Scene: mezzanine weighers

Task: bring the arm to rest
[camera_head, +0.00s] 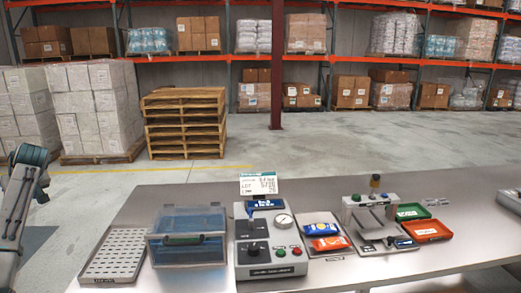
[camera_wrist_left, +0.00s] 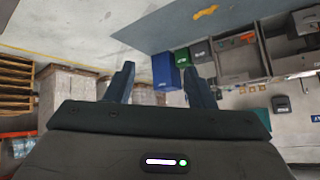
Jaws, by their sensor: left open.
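My left arm (camera_head: 22,195) stands at the left edge of the head view, beside the table's left end and clear of it. Its gripper does not show in that view. In the left wrist view my left gripper (camera_wrist_left: 159,70) has its two dark fingers wide apart with nothing between them. That view is tilted and looks out over the floor, pallets and bins, away from the tabletop. My right arm and gripper are not in view.
The metal table (camera_head: 340,272) carries a perforated tray (camera_head: 115,255), a blue lidded box (camera_head: 187,237), a weighing unit (camera_head: 270,255), blue and orange packets (camera_head: 321,229), a grey press-like device (camera_head: 372,215), and green and red trays (camera_head: 427,229). Stacked pallets (camera_head: 185,122) stand behind.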

